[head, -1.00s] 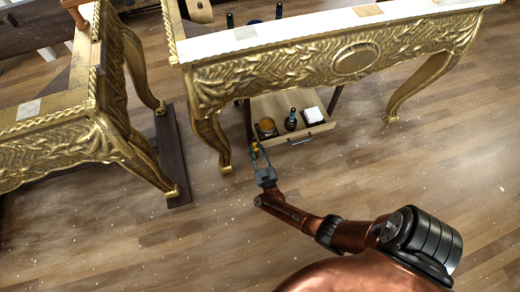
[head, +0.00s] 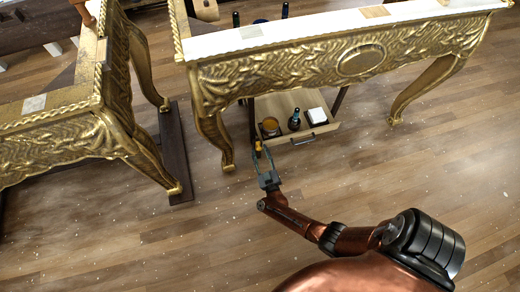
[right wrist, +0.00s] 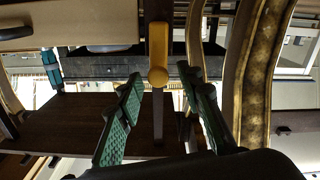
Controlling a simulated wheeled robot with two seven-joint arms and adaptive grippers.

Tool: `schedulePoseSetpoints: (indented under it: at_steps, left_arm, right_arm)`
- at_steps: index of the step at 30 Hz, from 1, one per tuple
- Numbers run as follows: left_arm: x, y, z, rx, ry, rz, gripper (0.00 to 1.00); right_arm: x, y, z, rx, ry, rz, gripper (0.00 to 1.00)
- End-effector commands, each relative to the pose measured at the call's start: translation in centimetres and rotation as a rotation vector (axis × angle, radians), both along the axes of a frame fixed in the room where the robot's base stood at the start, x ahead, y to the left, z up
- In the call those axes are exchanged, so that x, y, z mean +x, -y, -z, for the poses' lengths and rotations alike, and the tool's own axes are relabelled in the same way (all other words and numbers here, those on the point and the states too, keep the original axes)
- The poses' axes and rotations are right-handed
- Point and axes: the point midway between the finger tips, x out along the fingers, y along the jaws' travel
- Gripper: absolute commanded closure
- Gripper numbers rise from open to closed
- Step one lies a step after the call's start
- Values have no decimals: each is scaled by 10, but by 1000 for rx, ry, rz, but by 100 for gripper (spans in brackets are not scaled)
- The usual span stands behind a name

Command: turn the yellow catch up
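The yellow catch (right wrist: 158,48) is a short upright bar with a round knob at its lower end, in front of a dark narrow post. In the head view the catch (head: 258,146) is a small yellow spot beside the left front of the drawer unit under the gilt console. My right gripper (right wrist: 161,84) is open, with one green-padded finger on each side of the knob's line. It also shows in the head view (head: 264,157), its fingertips close to the catch. I cannot tell whether they touch it. My left gripper is not in view.
The gilt console (head: 340,65) stands over an open drawer (head: 313,133) holding an amber jar (head: 270,127), a dark bottle (head: 294,120) and a white box (head: 317,116). A curved gilt leg (right wrist: 262,75) stands close right of my fingers. Floor in front is clear.

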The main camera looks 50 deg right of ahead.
Motion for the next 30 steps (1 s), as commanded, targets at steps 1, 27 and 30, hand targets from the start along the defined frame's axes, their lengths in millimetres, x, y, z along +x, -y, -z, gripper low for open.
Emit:
schedulePoseSetpoints:
  at_steps: [1,27,30]
  left_arm:
    - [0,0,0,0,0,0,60]
    - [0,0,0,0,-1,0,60]
    - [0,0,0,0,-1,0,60]
  right_arm:
    - [-11,-6,2,3,-3,3,66]
    - [-88,-52,1,-2,-2,2,66]
    - [-88,-52,1,-2,-2,1,66]
